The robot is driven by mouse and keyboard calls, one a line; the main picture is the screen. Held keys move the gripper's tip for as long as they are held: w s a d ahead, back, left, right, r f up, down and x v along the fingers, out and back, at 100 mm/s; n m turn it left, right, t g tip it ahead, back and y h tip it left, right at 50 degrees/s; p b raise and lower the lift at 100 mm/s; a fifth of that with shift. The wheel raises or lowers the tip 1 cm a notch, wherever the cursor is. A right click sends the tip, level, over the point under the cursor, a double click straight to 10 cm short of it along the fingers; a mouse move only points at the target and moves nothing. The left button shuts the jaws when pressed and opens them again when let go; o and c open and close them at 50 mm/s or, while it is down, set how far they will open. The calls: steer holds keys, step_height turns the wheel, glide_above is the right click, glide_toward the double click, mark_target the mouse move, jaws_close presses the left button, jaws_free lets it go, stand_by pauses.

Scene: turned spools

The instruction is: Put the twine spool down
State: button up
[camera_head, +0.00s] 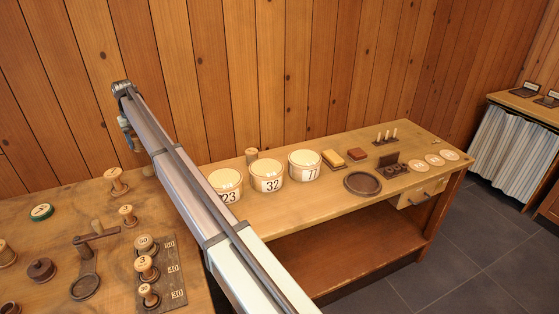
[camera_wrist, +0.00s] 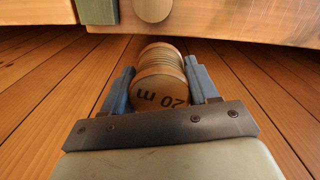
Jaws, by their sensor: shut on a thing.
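The twine spool (camera_wrist: 160,68) is held end-on between the two blue-grey fingers of my gripper (camera_wrist: 160,95) in the wrist view. Its near end is a tan disc marked "20 m", upside down, with a ridged tan body behind it. In the head view my gripper (camera_head: 127,134) is raised at the far end of my arm, near the plank wall and above the back of the left bench. The spool cannot be made out clearly there. A dark board (camera_head: 177,284) marked 50, 40 and 30 lies on the left bench, with light wooden spools along it.
The right bench holds numbered tubs (camera_head: 266,176), a dark round tray (camera_head: 362,183) and small blocks. My arm hides part of the space between.

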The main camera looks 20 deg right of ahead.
steer(key=s+d+f+m, duration=0.2)
steer(key=d, duration=1.9)
steer(key=s+d+f+n, duration=0.1)
steer(key=s+d+n, duration=0.4)
steer(key=s, duration=0.1)
steer(key=shift+s+d, duration=0.2)
steer(key=shift+s, duration=0.2)
steer(key=shift+f, duration=0.1)
steer(key=shift+f, duration=5)
steer(key=shift+f, duration=0.15)
steer(key=o, duration=1.2)
steer(key=shift+c, duration=0.2)
